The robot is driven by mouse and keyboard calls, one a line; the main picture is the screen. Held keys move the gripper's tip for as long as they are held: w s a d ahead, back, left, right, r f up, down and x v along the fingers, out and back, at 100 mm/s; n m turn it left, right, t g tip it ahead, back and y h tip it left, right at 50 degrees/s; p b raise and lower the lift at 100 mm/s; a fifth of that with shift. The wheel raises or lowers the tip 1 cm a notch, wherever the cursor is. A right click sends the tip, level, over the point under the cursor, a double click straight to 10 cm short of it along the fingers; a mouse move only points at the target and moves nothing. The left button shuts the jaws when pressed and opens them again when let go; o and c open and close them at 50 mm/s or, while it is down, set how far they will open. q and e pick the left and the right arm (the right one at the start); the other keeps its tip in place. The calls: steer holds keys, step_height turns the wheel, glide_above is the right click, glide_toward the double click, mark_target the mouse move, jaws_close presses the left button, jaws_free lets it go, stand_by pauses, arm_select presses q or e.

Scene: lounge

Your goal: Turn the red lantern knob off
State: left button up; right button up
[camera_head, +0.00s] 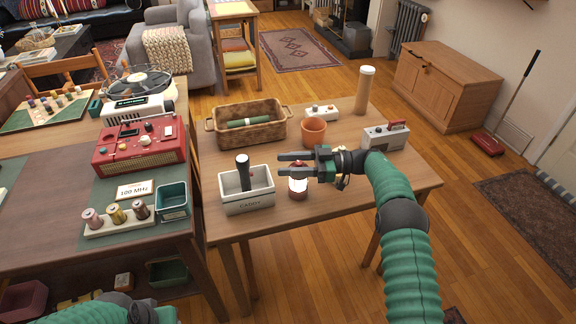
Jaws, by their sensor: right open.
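The red lantern (298,183) stands on the wooden table with its glass glowing white. Its top is partly hidden behind my right gripper, and I cannot make out its knob. My right gripper (281,165) reaches in from the right, with its two fingers apart and pointing left, just above and in front of the lantern's top. Nothing shows between the fingers. I cannot tell whether it touches the lantern. Of my left arm only green parts show at the bottom left edge; its gripper is out of view.
A white box (246,204) with a dark-handled object stands left of the lantern. Behind are a wicker basket (249,137), a terracotta pot (314,132) and a toaster-like device (384,139). The table's front right (350,197) is clear. A red radio (137,146) sits on the left table.

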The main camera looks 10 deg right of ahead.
step_height(320, 180, up, 4)
steer(key=p, duration=0.2)
steer(key=s+a+p, duration=0.2)
steer(key=s+a, duration=0.1)
steer(key=s, duration=1.2)
steer(key=shift+s+a+r+p, duration=0.25)
steer(key=shift+a+r+p, duration=0.05)
steer(key=shift+a+r, duration=0.15)
